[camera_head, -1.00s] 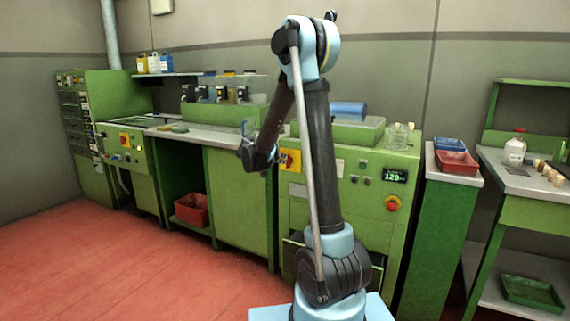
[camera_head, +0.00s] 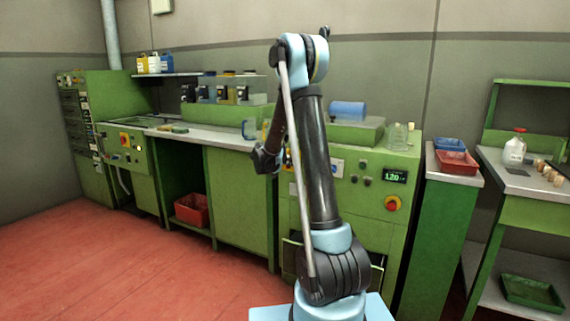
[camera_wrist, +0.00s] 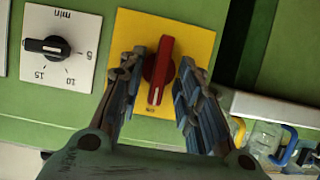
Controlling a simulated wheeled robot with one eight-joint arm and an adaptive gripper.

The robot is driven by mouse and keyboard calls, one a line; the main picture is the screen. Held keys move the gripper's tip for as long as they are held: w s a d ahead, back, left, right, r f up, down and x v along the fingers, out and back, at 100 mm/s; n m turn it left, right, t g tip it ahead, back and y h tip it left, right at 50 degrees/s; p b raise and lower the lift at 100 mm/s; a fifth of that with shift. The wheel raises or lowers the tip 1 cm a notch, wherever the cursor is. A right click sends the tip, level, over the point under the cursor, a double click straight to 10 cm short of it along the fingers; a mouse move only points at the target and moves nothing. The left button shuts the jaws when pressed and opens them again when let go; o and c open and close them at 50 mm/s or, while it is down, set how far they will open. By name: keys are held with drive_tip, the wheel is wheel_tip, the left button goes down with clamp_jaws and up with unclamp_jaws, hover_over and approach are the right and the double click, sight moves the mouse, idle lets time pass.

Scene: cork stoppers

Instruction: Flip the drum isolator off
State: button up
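The drum isolator is a red rotary knob (camera_wrist: 160,68) on a yellow plate (camera_wrist: 198,30). My gripper (camera_wrist: 159,75) is open, with one finger on each side of the knob. I cannot tell whether either finger touches it. In the head view my gripper (camera_head: 265,159) is at the front of the green drum machine (camera_head: 350,208), and my arm hides most of the yellow plate.
A black timer dial (camera_wrist: 47,46) on a white plate sits left of the isolator in the wrist view.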

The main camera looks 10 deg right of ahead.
drive_tip(key=c, duration=0.5)
drive_tip(key=shift+w+a, duration=0.1)
drive_tip(key=shift+a, duration=0.05)
drive_tip(key=shift+w+a+n+g+h, duration=0.15)
drive_tip(key=shift+n+g+h, duration=0.15)
drive_tip(key=shift+n+h, duration=0.6)
drive_tip(key=n, duration=0.1)
drive_tip(key=n+h, duration=0.1)
drive_tip(key=n, duration=0.1)
drive_tip(key=shift+a+f+n+g+h, duration=0.1)
drive_tip(key=shift+a+n+g+h, duration=0.1)
drive_tip(key=shift+n+g+h, duration=0.15)
clamp_jaws()
drive_tip(key=n+h, duration=0.1)
drive_tip(key=n, duration=0.1)
drive_tip(key=n+h, duration=0.1)
drive_tip(key=n, duration=0.2)
drive_tip(key=f+n+h, duration=0.1)
drive_tip(key=n+h, duration=0.1)
drive_tip(key=n, duration=0.1)
drive_tip(key=shift+w, duration=0.2)
